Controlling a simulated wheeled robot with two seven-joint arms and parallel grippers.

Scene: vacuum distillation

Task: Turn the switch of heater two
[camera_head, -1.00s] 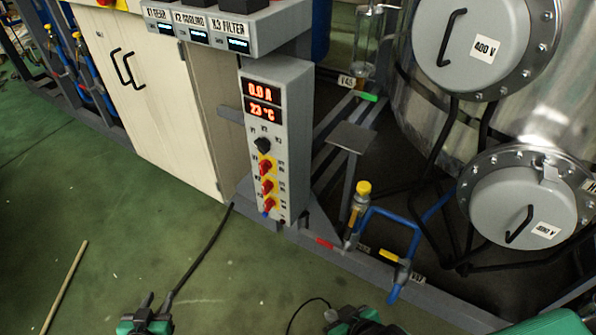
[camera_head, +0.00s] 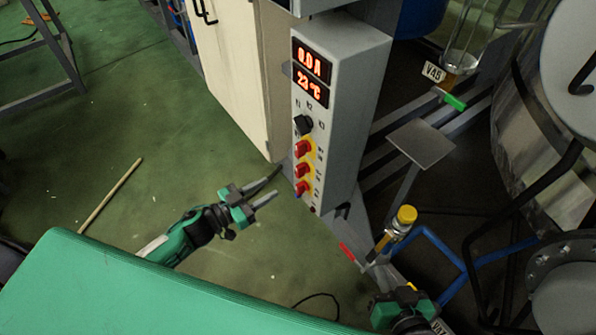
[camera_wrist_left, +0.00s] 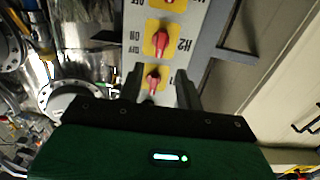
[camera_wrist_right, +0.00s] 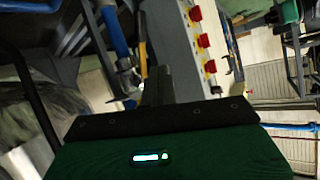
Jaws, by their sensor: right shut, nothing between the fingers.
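Heater two's switch is the middle red knob (camera_head: 302,170) of three on yellow plates, on the front of a grey control box (camera_head: 352,75). In the left wrist view it shows upside down with its H2 label (camera_wrist_left: 158,42). My left gripper (camera_head: 276,184) is open and empty, apart from the box, left of the knobs. In its wrist view the fingers frame the neighbouring red knob (camera_wrist_left: 152,78), by the H1 label. My right gripper (camera_wrist_right: 157,78) is shut and empty, low near the frame; its fingertips are hard to make out in the head view.
A black selector knob (camera_head: 303,125) sits above the red ones, under the red displays. A pale cabinet (camera_head: 235,70) stands left of the box. A yellow-capped valve (camera_head: 404,216) with blue pipes stands at right. The green floor at left is mostly clear, with a stick (camera_head: 110,195) on it.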

